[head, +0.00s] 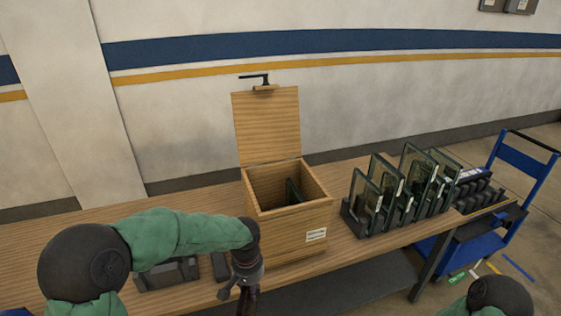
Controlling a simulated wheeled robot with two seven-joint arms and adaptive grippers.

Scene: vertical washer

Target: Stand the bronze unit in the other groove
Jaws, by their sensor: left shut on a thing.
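My left gripper (239,288) points down at the table's front edge, in front of the open wooden box. It is shut on a dark, brownish thing that is mostly hidden by the gripper and the frame's lower edge; I cannot tell whether it is the bronze unit. A dark grooved holder (168,274) lies on the table left of the gripper. My right gripper is out of view.
The box's lid (266,126) stands open at the back. A dark rack (361,222) with several glass panes stands to its right on the wooden table (205,204). A blue cart (477,245) is beyond the table's right end. A small dark block (219,265) lies near my gripper.

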